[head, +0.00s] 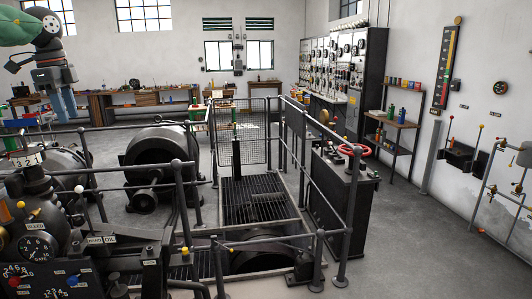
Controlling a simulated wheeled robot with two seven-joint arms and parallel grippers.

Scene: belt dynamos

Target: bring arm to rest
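My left arm comes in at the upper left. Its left gripper (66,119) hangs with its blue-grey fingers pointing down. The fingers look a little apart with nothing between them. It shows in front of the far workbenches, above the dark machinery, and touches nothing that I can see. My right arm and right gripper are not in view.
Dark machinery with a gauge (36,247) fills the lower left. Railings surround a floor grating (254,199) in the middle. A red handwheel (353,150) tops a dark cabinet. A switchboard (334,75) stands behind. The floor (430,230) at right is clear.

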